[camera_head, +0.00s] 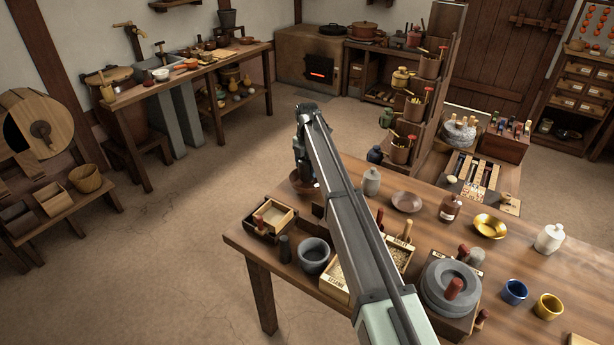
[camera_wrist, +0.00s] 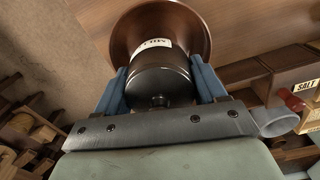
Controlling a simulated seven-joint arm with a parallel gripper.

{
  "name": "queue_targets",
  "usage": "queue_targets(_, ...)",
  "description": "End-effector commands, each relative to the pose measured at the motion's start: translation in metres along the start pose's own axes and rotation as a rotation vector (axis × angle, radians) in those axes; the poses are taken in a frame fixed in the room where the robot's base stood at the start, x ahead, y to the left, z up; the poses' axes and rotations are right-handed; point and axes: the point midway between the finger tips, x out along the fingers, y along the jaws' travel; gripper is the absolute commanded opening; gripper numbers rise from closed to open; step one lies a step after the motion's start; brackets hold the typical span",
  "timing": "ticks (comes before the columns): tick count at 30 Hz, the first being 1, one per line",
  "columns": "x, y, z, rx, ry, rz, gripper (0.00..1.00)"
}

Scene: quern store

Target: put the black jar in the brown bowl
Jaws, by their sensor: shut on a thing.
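The black jar (camera_wrist: 160,80), dark and glossy with a white label, is between my gripper's (camera_wrist: 160,68) blue fingers in the wrist view. My gripper is shut on it. The brown bowl (camera_wrist: 202,30) lies directly beyond the jar, its round rim framing the jar's far end. I cannot tell whether the jar touches the bowl. In the head view my gripper is over the brown bowl (camera_head: 297,184) at the table's far left edge; my arm hides part of the bowl, and the jar cannot be made out.
A grey jar (camera_head: 371,181) and a shallow brownish dish (camera_head: 407,201) stand right of the bowl. A wooden box (camera_head: 272,215), a dark grey mortar (camera_head: 314,254) and labelled seed trays (camera_head: 399,250) are nearer. A stone quern (camera_head: 450,285) stands at the front right.

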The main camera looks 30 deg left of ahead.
Motion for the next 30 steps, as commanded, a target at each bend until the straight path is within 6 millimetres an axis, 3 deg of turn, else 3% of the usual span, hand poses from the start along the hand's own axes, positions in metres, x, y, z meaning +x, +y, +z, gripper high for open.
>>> queue_targets(14, 0.044, 0.000, 0.000, 0.001, 0.000, 0.000, 0.25)
queue_targets(26, 0.047, 0.000, 0.000, 0.001, 0.000, 0.000, 0.25)
queue_targets(27, 0.048, 0.000, 0.000, 0.001, 0.000, 0.000, 0.72)
queue_targets(30, 0.048, 0.000, 0.000, 0.001, 0.000, 0.000, 0.81)
